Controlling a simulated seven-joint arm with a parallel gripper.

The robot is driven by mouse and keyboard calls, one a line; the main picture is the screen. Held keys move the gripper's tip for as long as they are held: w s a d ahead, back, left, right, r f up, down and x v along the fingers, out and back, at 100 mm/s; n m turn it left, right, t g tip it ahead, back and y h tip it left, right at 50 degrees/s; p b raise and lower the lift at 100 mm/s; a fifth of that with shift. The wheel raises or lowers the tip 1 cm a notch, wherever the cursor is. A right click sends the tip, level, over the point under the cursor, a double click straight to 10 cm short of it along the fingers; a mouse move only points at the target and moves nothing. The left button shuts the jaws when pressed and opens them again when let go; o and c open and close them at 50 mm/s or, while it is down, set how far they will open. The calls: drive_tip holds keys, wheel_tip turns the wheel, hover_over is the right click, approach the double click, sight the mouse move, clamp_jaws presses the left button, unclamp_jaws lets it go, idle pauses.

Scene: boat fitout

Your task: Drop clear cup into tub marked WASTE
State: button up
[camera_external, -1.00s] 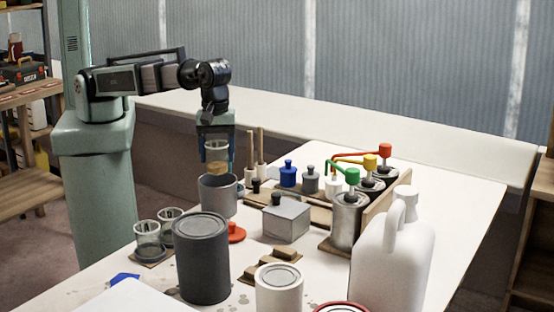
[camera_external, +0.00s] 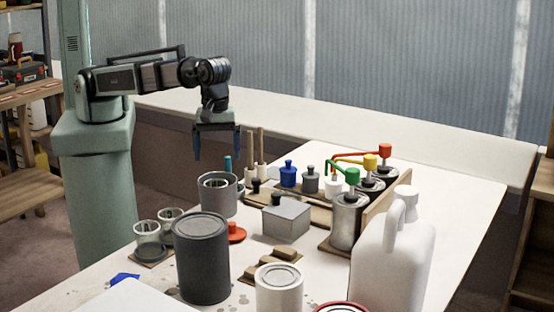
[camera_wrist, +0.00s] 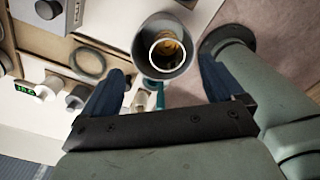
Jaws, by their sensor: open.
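The clear cup (camera_wrist: 168,52) with amber residue sits inside the grey tub (camera_wrist: 155,22) in the wrist view; its rim (camera_external: 216,182) shows just inside the tub's mouth in the external view. The grey tub (camera_external: 217,202) stands on the white table; no marking on it can be read. My gripper (camera_external: 217,158) is open and empty, above the tub. In the wrist view its two dark blue fingers (camera_wrist: 160,88) are spread wide, with the tub beyond them.
Two clear cups (camera_external: 158,238) stand left of the tub, behind a dark grey can (camera_external: 202,262). A red lid (camera_external: 236,232), a grey box (camera_external: 286,220) and pump cans (camera_external: 346,220) stand to the right. A white jug (camera_external: 392,250) is at front right.

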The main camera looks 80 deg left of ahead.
wheel_tip(320, 180, up, 13)
idle(0.6)
idle(0.5)
drive_tip(key=w+a+f+m+g+y, duration=0.1)
drive_tip(key=w+a+f+m+g, duration=0.15)
drive_tip(key=a+f, duration=1.65)
drive_tip(key=w+a+f+m+g+y, duration=0.15)
drive_tip(key=a+f+m, duration=0.25)
drive_tip(key=a+f, duration=1.5)
drive_tip(key=s+a+f+m+g, duration=0.1)
drive_tip(key=s+a+f+m, duration=0.2)
drive_tip(key=s+a+f, duration=0.2)
drive_tip(key=s+a+f+m+g+h, duration=0.1)
drive_tip(key=s+a+f+m, duration=0.2)
drive_tip(key=s+a+f, duration=0.2)
drive_tip(key=s+a+f+m+h, duration=0.1)
drive_tip(key=s+a+f+m, duration=0.3)
drive_tip(key=s+f, duration=0.5)
wheel_tip(320, 180, down, 5)
drive_tip(key=shift+s+a+f+g, duration=0.1)
drive_tip(key=shift+s+a+g, duration=0.3)
drive_tip(key=shift+a, duration=0.1)
drive_tip(key=shift+h, duration=0.25)
